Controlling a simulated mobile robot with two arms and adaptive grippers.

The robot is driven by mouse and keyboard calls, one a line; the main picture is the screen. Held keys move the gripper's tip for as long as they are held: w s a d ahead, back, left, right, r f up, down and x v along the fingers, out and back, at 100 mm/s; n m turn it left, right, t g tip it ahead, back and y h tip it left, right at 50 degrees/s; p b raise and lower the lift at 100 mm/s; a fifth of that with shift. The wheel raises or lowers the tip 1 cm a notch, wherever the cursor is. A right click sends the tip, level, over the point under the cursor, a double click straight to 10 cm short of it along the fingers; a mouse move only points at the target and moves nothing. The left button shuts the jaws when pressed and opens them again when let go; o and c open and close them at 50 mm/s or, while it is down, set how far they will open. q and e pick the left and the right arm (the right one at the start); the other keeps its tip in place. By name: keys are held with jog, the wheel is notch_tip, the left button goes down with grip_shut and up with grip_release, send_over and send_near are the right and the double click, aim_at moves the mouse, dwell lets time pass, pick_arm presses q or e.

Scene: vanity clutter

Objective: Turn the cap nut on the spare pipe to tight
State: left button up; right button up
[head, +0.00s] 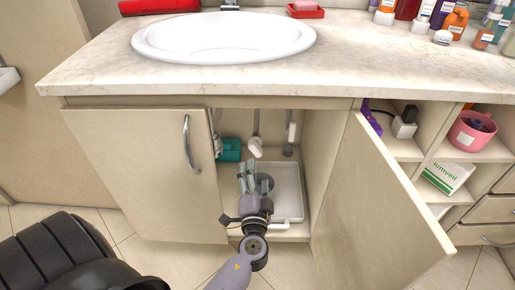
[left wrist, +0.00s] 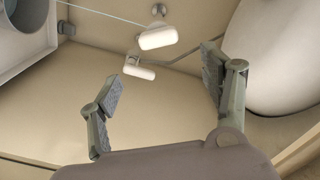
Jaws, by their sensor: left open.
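My left gripper (head: 248,174) reaches into the open cabinet under the sink, above the white tray. It is open and empty, and its two fingers stand wide apart in the left wrist view (left wrist: 162,78). A short white pipe with a grey lower end (head: 289,140) hangs at the back right of the cabinet. It may be the spare pipe with its cap nut, but I cannot be sure. A white fitting (head: 256,147) hangs in the middle, behind the gripper. In the left wrist view two white cylindrical pieces (left wrist: 157,38) show beyond the fingers, apart from them. My right gripper is out of view.
A white tray (head: 291,205) covers the cabinet floor. A teal object (head: 230,150) is at the back left. The left door (head: 150,165) is closed; the right door (head: 370,205) stands open. Shelves with a pink tub (head: 471,133) are at the right.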

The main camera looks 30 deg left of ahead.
aim_at(258, 153)
pick_arm(q)
jog(key=x, duration=1.2)
jog(key=shift+d, duration=0.1)
jog(key=c, duration=1.1)
jog(key=shift+c, duration=0.2)
jog(key=shift+f+m, duration=0.1)
jog(key=shift+m, duration=0.2)
jog(key=shift+d+f+m, duration=0.1)
jog(key=shift+m, duration=1.3)
jog(key=shift+f+m, duration=0.1)
jog(key=shift+m, duration=1.3)
jog(key=o, duration=1.1)
